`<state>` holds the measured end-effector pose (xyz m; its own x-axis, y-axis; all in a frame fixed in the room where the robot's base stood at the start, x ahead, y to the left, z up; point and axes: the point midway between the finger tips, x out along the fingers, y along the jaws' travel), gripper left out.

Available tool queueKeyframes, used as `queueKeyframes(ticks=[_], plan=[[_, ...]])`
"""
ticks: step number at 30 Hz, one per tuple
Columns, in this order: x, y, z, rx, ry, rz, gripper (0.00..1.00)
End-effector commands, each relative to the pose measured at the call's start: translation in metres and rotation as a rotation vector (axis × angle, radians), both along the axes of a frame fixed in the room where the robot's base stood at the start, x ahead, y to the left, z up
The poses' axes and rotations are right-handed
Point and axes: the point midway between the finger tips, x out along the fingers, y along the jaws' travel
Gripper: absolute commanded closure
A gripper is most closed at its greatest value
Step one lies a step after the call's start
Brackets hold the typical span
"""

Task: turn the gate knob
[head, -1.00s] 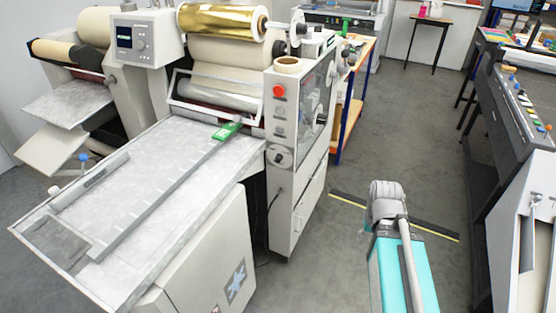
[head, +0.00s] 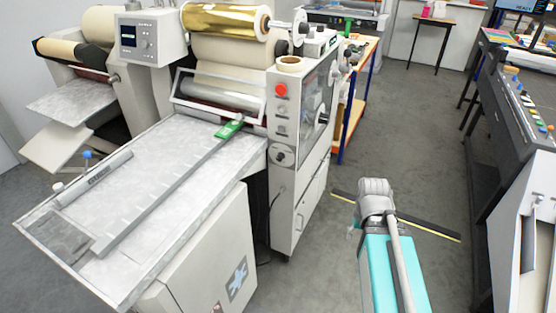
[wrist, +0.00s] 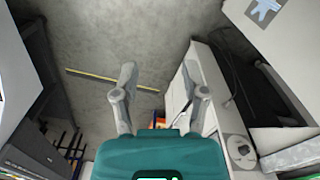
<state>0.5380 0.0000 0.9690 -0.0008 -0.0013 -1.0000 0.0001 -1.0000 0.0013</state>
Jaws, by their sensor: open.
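The laminating machine's narrow end panel (head: 300,150) stands left of my arm in the head view. A round dial knob (head: 282,155) sits low on it, with a red button above. A round knob with a dark centre also shows at the lower right in the wrist view (wrist: 240,148). A blue knob (head: 87,155) and a white knob (head: 58,187) stand at the feed table's left edge. I cannot tell which is the gate knob. My gripper (wrist: 158,72) is open and empty, its two fingers apart over the floor. It touches no knob.
The feed table (head: 150,165) carries a long rail and a green tag (head: 229,129). A dark console (head: 515,100) stands at the right. Grey floor (head: 410,130) is free between, with a black and yellow strip (head: 430,228). A shelf cart (head: 352,100) stands behind.

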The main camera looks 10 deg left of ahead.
Motion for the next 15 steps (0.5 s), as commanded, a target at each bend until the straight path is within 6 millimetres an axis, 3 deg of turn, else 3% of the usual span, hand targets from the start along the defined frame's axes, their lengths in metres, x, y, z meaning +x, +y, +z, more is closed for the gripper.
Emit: queueKeyframes(ticks=[2, 6, 11, 15], plan=[[0.000, 0.000, 0.000, 0.000, 0.000, 0.000, 0.43], [0.001, 0.000, -0.001, -0.003, -0.005, 0.002, 0.22], [0.013, -0.002, -0.011, -0.026, -0.045, 0.016, 0.22], [0.036, 0.000, -0.026, -0.075, -0.128, 0.052, 0.22]])
